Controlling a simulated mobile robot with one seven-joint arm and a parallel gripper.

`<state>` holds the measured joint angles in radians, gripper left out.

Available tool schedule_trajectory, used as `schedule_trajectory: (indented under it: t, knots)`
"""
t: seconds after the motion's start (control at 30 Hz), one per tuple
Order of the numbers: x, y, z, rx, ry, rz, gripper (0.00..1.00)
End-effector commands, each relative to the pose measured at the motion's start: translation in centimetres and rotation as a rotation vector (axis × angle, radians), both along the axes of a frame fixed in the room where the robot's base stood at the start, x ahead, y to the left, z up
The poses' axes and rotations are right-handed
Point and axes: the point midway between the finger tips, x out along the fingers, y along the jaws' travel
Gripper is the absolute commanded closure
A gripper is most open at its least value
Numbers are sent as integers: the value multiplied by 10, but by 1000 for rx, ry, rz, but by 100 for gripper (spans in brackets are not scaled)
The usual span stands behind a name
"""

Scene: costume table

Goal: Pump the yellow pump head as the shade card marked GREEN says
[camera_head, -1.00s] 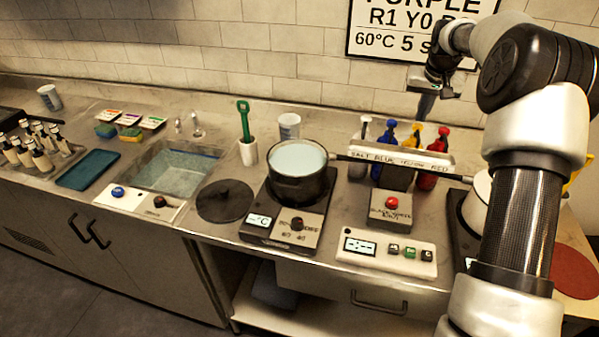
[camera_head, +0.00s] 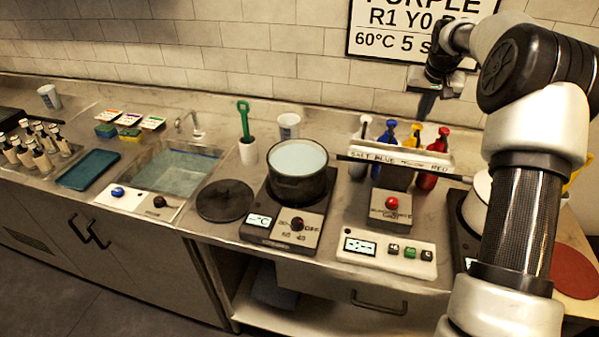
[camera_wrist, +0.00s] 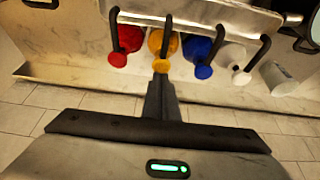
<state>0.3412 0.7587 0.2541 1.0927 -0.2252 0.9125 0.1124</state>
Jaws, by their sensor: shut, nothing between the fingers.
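The yellow pump head (camera_head: 416,128) tops a yellow bottle in the row behind the label bar, between the blue (camera_head: 390,126) and red (camera_head: 443,132) ones. In the wrist view the yellow pump head (camera_wrist: 161,66) is right at the tip of my gripper (camera_wrist: 161,80); I cannot tell whether they touch. My gripper (camera_head: 427,105) is shut and empty, pointing down above the yellow bottle. Small shade cards (camera_head: 130,118) lie at the back left beyond the sink; their print is too small to read, so I cannot tell which is GREEN. A wall sign (camera_head: 415,30) reads PURPLE, partly cut off.
A white-topped salt pump (camera_head: 365,124) stands left of the blue one. The label bar (camera_head: 400,160) is in front of the bottles. A pot (camera_head: 298,185) of pale liquid sits on a hotplate to the left. My arm covers part of the right side.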

Motion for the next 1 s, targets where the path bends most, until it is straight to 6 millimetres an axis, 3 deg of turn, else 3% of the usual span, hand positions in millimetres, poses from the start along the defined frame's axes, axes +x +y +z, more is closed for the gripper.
schedule_trajectory:
  t: [1.0]
  knots:
    - [-1, 0, -27, 1, 4, 0, 100]
